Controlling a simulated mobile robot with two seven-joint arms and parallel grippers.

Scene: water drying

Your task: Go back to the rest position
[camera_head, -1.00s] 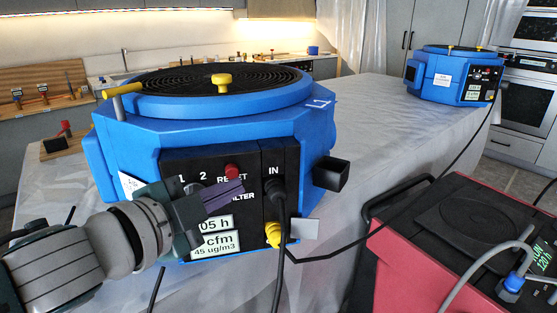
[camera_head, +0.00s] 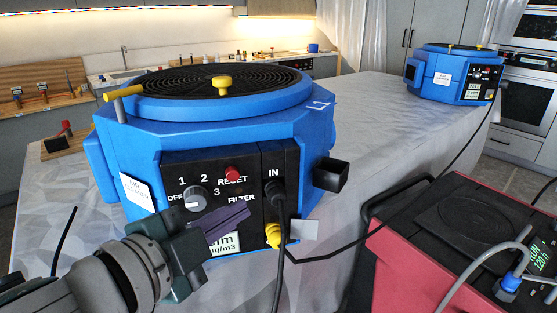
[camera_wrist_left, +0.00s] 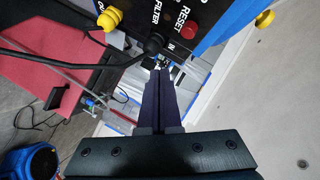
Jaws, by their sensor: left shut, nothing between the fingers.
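My left gripper (camera_head: 226,222) is shut and empty, with its dark purple fingers together. It is in front of the lower control panel of the large blue air cleaner (camera_head: 225,130), below the dial (camera_head: 195,199) and left of the yellow plug (camera_head: 273,234). The fingers cover part of the small display (camera_head: 224,243). In the left wrist view the closed fingers (camera_wrist_left: 160,78) point towards the panel, near the black IN plug (camera_wrist_left: 154,43) and the red RESET button (camera_wrist_left: 264,19). I cannot tell if they touch the panel. My right gripper is not in view.
The blue cleaner stands on a covered counter (camera_head: 375,120). A second blue unit (camera_head: 457,75) stands at the far right end. A red machine (camera_head: 400,268) is at the lower right. Black cables run from the panel. The counter between the two blue units is clear.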

